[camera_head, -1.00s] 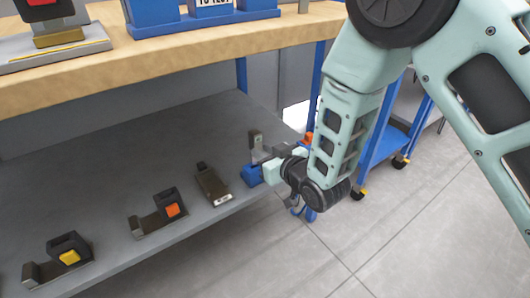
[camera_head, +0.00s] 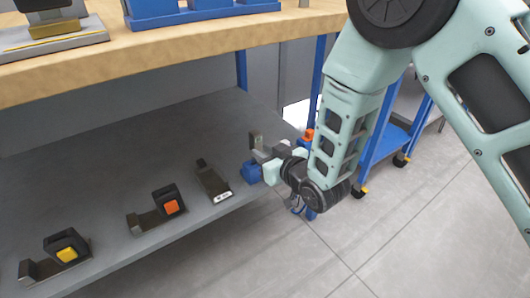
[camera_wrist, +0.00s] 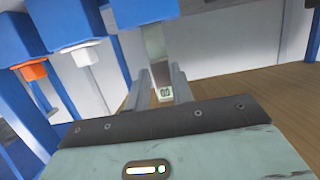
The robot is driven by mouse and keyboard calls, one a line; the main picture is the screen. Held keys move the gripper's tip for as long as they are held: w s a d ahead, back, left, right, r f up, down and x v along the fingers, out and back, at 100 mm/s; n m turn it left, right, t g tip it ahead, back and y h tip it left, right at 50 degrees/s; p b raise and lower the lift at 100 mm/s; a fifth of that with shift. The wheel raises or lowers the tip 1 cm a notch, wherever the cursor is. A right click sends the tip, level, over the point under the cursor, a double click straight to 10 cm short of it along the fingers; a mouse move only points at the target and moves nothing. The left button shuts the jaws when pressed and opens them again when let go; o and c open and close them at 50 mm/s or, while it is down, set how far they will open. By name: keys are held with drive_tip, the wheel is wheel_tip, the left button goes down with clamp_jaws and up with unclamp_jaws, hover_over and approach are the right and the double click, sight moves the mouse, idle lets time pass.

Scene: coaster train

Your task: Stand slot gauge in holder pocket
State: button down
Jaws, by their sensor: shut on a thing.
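My gripper (camera_head: 264,156) is low at the right end of the grey shelf. It is shut on a narrow grey piece that I take to be the slot gauge (camera_head: 254,138). The gauge stands up past the fingers in the head view. In the wrist view the gauge (camera_wrist: 155,42) runs up from between the two fingers, with a small "0.0" marking near their base. A blue block (camera_head: 251,172) is just below the gripper, and a blue block (camera_wrist: 150,10) meets the gauge's far end in the wrist view. I cannot tell whether it is the holder or whether the gauge sits in a pocket.
Dark pieces with a yellow block (camera_head: 67,255) and an orange block (camera_head: 172,207), and a plain dark piece (camera_head: 212,182), lie on the shelf (camera_head: 120,160). A wooden bench top (camera_head: 150,55) overhangs it. A blue cart (camera_head: 385,145) stands right. Floor in front is clear.

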drive_tip(key=shift+f+b, duration=1.25)
drive_tip(key=shift+f, duration=0.3)
drive_tip(key=c, duration=1.1)
unclamp_jaws()
drive_tip(key=p+v, duration=1.2)
drive_tip(key=v, duration=0.5)
drive_tip(key=shift+s+d, duration=0.1)
drive_tip(key=shift+d, duration=0.1)
